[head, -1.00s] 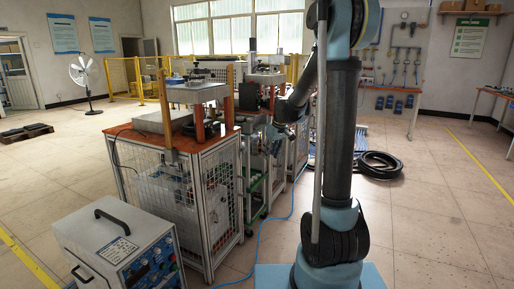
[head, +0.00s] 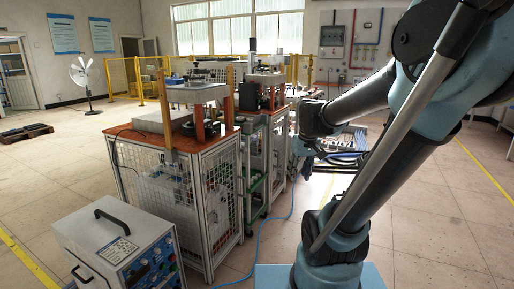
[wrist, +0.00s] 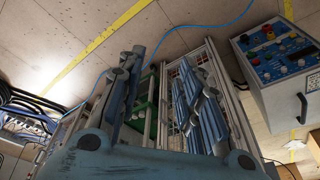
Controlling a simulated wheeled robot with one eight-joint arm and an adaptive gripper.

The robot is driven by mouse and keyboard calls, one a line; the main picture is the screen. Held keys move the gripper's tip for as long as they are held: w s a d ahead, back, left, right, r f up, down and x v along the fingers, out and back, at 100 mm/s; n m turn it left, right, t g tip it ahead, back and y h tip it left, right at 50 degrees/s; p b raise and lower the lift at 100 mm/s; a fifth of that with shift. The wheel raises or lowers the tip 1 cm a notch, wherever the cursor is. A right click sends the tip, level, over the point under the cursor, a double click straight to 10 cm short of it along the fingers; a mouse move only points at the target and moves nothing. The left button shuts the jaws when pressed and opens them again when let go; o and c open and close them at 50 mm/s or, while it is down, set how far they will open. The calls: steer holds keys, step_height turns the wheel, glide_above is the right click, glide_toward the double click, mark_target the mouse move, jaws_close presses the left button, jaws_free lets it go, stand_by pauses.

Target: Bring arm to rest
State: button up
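My arm (head: 385,155) leans up and to the right from its base in the head view, then folds back left towards the workstations. My gripper (wrist: 160,65) shows in the wrist view with its two fingers spread apart. Nothing is held between them. In the head view the gripper end is small and dark, just right of the workstations, and its fingers are hard to make out. It appears to hang in free space, apart from the benches.
Caged workstations with orange tops (head: 203,140) stand left of my arm. A control box (head: 118,245) with a black handle is at the front left and shows in the wrist view (wrist: 278,72). A blue hose (head: 268,232) lies on the floor. Open floor (head: 435,220) lies to the right.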

steer(key=s+d+f+m, duration=0.1)
steer(key=s+f, duration=0.2)
steer(key=s, duration=0.4)
steer(key=s+d+f+m, duration=0.1)
steer(key=s+d+f, duration=0.1)
steer(key=s+f, duration=0.2)
steer(key=s, duration=0.3)
steer(key=shift+d+m+h, duration=0.15)
steer(key=shift+m+h, duration=0.25)
steer(key=shift+w+f, duration=0.1)
steer(key=shift+f, duration=0.05)
